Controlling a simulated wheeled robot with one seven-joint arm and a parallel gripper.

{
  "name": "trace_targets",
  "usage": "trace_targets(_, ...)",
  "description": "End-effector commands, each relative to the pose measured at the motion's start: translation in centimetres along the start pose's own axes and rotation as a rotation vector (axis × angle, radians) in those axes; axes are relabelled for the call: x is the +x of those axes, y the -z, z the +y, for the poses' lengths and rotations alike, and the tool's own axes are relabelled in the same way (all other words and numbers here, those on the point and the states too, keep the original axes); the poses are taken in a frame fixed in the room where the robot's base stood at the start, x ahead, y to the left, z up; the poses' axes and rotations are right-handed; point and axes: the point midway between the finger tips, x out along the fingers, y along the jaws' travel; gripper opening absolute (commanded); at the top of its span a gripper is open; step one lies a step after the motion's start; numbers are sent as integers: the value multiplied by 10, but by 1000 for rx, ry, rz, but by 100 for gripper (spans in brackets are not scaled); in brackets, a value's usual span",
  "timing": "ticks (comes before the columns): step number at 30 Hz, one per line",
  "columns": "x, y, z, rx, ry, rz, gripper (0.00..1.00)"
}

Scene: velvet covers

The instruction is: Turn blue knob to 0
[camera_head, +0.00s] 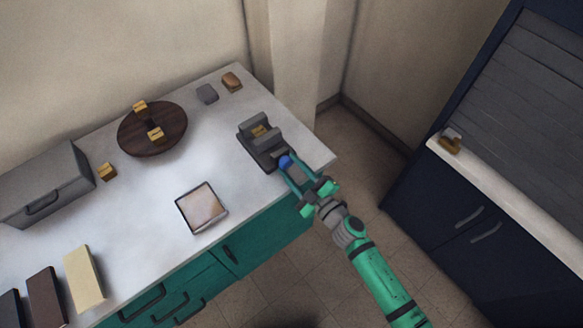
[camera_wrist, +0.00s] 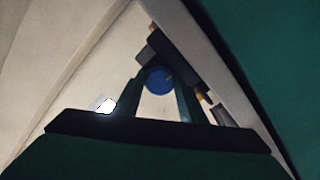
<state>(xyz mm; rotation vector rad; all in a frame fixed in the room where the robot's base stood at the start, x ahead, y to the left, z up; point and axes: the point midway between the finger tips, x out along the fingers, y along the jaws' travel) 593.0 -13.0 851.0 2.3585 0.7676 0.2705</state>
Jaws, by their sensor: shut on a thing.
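The blue knob (camera_head: 285,161) sits on the front of a dark grey device (camera_head: 258,158) near the right end of the white counter. My green gripper (camera_head: 291,170) reaches in from the lower right, with its fingers on either side of the knob. In the wrist view the knob (camera_wrist: 159,79) lies between the two fingertips (camera_wrist: 160,84), and the gripper is shut on it. A faint mark shows near the knob's edge there, but I cannot read its setting. A yellowish piece (camera_head: 261,131) sits in the device's top.
A round dark wooden board (camera_head: 152,143) with yellow blocks stands at the back left. A square framed tile (camera_head: 202,207) lies in front of the device. A grey box (camera_head: 45,185) is at the far left. A dark blue cabinet (camera_head: 440,200) stands across a floor gap at right.

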Motion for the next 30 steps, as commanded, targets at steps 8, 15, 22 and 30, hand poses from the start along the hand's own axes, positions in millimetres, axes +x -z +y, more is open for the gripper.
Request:
trace_targets(8, 0, 1, 0, -261, -1, 3, 15)
trace_targets(15, 0, 1, 0, -488, -1, 3, 15)
trace_targets(22, 0, 2, 0, -706, -1, 3, 15)
trace_targets(30, 0, 2, -1, -953, -1, 5, 15)
